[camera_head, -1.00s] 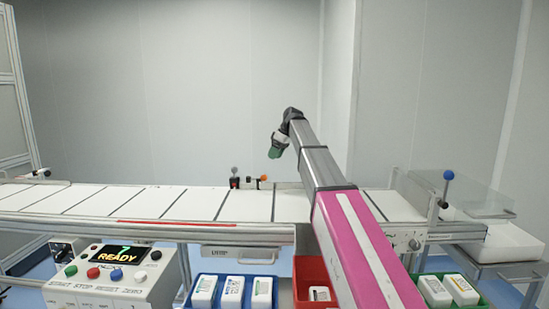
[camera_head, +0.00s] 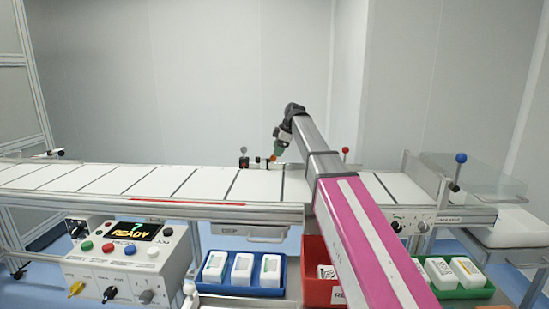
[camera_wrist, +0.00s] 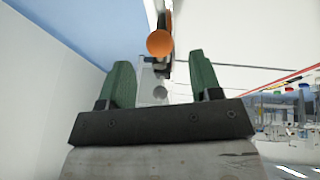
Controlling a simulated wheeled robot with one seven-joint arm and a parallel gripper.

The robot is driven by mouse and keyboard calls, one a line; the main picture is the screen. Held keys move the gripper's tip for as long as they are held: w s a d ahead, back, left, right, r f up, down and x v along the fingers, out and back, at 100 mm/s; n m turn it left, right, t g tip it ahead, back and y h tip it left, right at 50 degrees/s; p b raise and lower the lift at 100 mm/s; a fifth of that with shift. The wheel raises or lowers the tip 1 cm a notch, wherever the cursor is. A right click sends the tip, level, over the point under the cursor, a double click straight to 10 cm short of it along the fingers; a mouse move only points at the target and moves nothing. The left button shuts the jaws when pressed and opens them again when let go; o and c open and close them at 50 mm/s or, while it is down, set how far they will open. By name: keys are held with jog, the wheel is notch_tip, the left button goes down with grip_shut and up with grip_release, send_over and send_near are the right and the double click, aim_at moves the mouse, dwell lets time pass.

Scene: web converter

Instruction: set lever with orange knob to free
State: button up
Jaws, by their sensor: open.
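The orange knob (camera_head: 272,158) is on a small dark lever at the far edge of the conveyor, left of my gripper's tip in the head view. In the wrist view the orange knob (camera_wrist: 159,43) is large, ahead of and between the green fingers, and not gripped. My gripper (camera_head: 280,147) reaches over the conveyor, pointing down and left, close to the knob. In the wrist view my gripper (camera_wrist: 162,82) is open, with nothing held. A grey ball (camera_wrist: 160,92) also shows between the fingers, farther off. No label for the lever position is readable.
A second lever with a grey knob (camera_head: 243,149) stands left of the orange one. A red-knobbed lever (camera_head: 345,150) and a blue-knobbed lever (camera_head: 461,158) are to the right. The conveyor (camera_head: 213,186) runs below; a control box (camera_head: 128,262) and bins stand in front.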

jog(key=shift+x, duration=2.2)
